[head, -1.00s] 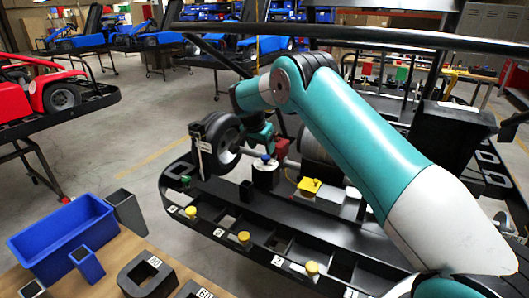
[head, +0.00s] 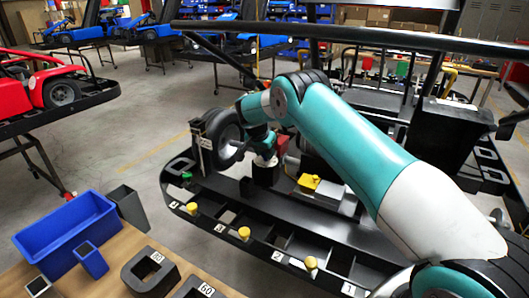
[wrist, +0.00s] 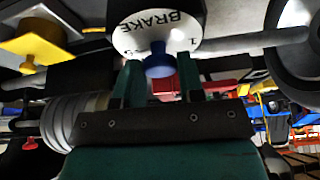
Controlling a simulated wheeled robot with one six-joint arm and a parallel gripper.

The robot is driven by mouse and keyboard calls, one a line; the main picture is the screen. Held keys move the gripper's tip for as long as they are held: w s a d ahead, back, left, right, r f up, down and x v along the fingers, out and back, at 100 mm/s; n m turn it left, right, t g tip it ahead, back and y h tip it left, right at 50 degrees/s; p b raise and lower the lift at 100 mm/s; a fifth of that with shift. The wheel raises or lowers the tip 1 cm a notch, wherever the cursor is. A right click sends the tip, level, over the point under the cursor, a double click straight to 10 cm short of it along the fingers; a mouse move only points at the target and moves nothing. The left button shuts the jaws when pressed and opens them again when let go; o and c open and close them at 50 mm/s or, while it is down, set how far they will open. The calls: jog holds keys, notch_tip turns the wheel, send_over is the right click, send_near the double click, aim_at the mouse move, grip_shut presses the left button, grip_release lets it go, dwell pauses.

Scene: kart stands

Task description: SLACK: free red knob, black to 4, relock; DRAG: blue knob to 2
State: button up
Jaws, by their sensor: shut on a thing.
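The blue knob (wrist: 159,62) stands on a white dial (wrist: 175,30) marked BRAKE, with a 1 visible near its edge. In the wrist view my gripper (wrist: 158,78) has a finger on each side of the blue knob and is shut on it. In the head view my gripper (head: 264,157) sits over the black drum (head: 266,174) that carries the dial and covers the knob. A red block (head: 282,144) stands just behind the drum. I cannot make out a red knob or black knob for SLACK with certainty.
A yellow block (head: 309,182) stands right of the drum. Several yellow knobs, such as this one (head: 244,233), line the stand's front rail with number tags. A black wheel (head: 225,136) is close left of my gripper. A blue bin (head: 66,235) sits at lower left.

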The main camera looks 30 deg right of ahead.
jog(key=n+b, duration=0.1)
jog(key=n+t+b, duration=0.1)
jog(key=shift+s+d+f+n+y+b, duration=0.1)
jog(key=shift+f+n+y+b, duration=0.05)
jog(key=shift+n+y+b, duration=0.25)
jog(key=n+b, duration=0.1)
jog(key=n, duration=0.1)
jog(key=shift+n+t+y+b, duration=0.3)
jog(key=shift+n+t, duration=0.1)
jog(key=n+y+b, duration=0.1)
jog(key=n, duration=0.2)
jog(key=n+y+b, duration=0.1)
jog(key=n, duration=0.2)
jog(key=shift+d+t+b, duration=0.2)
jog(key=shift+t+b, duration=0.1)
jog(key=n+y, duration=0.1)
jog(key=n, duration=0.2)
jog(key=n+y, duration=0.2)
jog(key=n, duration=0.1)
jog(key=shift+d+n+g, duration=0.2)
jog(key=shift+n+g, duration=0.2)
jog(key=n, duration=0.1)
jog(key=n+g+p, duration=0.1)
jog(key=n, duration=0.1)
jog(key=shift+r+y, duration=0.25)
jog(key=shift+y, duration=0.15)
jog(key=shift+n+g+p, duration=0.3)
jog(key=shift+n+p, duration=0.6)
jog(key=shift+n, duration=0.3)
jog(key=shift+f, duration=0.15)
